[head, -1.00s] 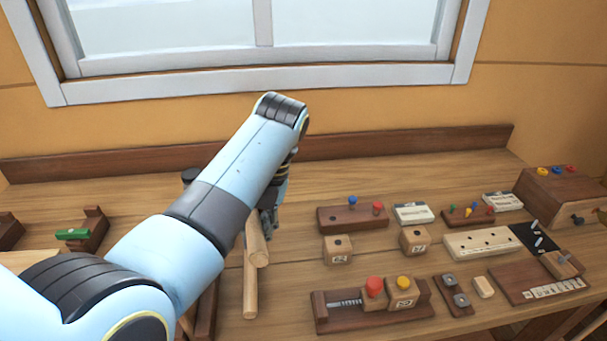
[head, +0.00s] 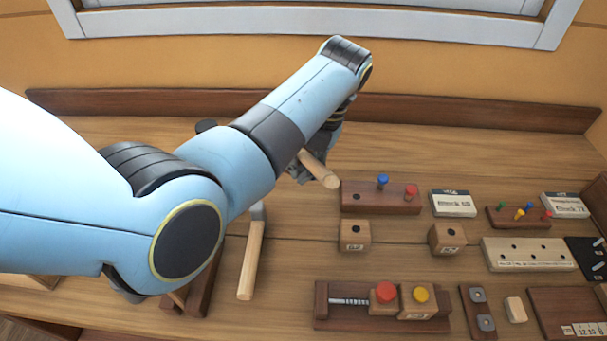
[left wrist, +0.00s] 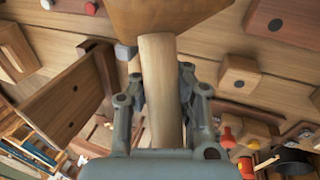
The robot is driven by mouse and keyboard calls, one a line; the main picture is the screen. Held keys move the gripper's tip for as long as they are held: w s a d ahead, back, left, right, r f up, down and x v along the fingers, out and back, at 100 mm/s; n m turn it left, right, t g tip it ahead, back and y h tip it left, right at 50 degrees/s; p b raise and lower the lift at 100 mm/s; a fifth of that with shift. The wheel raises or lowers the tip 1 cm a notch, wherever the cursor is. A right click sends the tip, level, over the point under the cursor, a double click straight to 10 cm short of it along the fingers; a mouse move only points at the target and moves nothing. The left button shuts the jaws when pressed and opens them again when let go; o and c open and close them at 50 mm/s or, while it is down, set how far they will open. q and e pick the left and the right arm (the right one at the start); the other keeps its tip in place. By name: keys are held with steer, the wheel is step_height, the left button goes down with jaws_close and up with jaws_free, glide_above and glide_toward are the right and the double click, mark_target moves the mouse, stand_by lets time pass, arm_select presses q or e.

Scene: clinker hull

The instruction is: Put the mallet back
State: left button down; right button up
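My left gripper (head: 303,172) is shut on the mallet, whose pale handle end (head: 322,170) sticks out toward the front right. In the left wrist view the mallet's handle (left wrist: 159,85) runs between the two fingers (left wrist: 163,95), with its brown head (left wrist: 170,14) at the top edge. In the head view my arm and gripper hide the mallet's head. The mallet appears to be above the bench. A second tool, with a pale handle (head: 251,262) and a grey end (head: 258,211), is left of it. My right gripper is not in view.
A dark wooden stand (head: 205,283) is partly hidden under my left arm. Right of the gripper are a peg block (head: 362,198), two small cubes (head: 355,236) and a clamp-like fixture (head: 330,313). Bare bench top lies between the second tool and these.

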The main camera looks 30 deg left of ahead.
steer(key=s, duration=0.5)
arm_select(q)
step_height(320, 180, down, 11)
steer(key=b, duration=0.6)
steer(key=shift+f+b, duration=0.3)
steer(key=shift+b, duration=0.3)
steer(key=shift+r, duration=0.1)
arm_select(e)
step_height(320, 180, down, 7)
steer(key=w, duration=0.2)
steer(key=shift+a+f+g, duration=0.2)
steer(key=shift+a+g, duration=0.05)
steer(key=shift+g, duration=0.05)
arm_select(q)
steer(key=c, duration=1.4)
jaws_free()
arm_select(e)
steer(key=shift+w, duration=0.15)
